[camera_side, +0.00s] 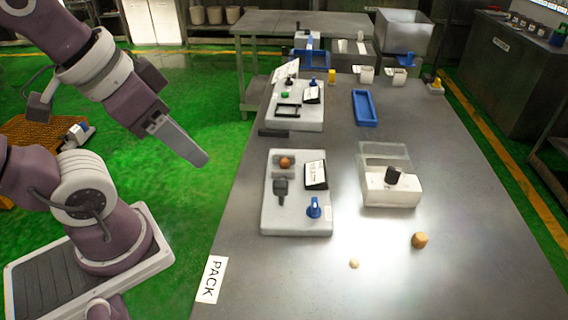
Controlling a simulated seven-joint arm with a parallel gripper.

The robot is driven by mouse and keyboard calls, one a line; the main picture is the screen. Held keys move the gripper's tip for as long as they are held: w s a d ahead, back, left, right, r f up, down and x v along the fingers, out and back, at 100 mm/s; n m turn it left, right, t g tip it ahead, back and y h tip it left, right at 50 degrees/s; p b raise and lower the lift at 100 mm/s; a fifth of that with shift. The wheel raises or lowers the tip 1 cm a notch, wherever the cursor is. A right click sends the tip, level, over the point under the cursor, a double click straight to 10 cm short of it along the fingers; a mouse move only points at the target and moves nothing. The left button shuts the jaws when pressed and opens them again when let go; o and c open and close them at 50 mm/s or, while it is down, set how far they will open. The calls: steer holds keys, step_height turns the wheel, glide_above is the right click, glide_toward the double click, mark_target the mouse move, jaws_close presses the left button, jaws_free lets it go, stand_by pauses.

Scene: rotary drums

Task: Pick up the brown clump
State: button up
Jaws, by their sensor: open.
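A small brown clump (419,240) rests on the bare grey metal table, right of centre near the front. A smaller pale beige lump (354,264) lies to its left and slightly nearer. My gripper (203,161) is raised at the left, over the green floor beyond the table's left edge. It is open, with nothing visible in it, and well apart from the clump. Its fingers overlap from this side, so the gap between them is hidden.
A grey control panel (268,222) with knobs stands left of centre. A white box with a clear lid (391,190) stands behind the clump. A blue tray (365,108) lies farther back. A PACK label (209,279) marks the left edge. The table around the clump is clear.

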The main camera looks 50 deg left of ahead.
steer(key=m+g, duration=0.6)
steer(key=m, duration=2)
glide_above(285, 160)
steer(key=f, duration=1)
steer(key=d+f, duration=0.1)
steer(key=f, duration=0.5)
steer(key=shift+s, duration=0.25)
steer(key=f, duration=0.4)
steer(key=a+f, duration=0.1)
steer(key=f, duration=0.1)
steer(key=shift+w+f, duration=0.2)
steer(key=shift+f, duration=0.5)
jaws_close()
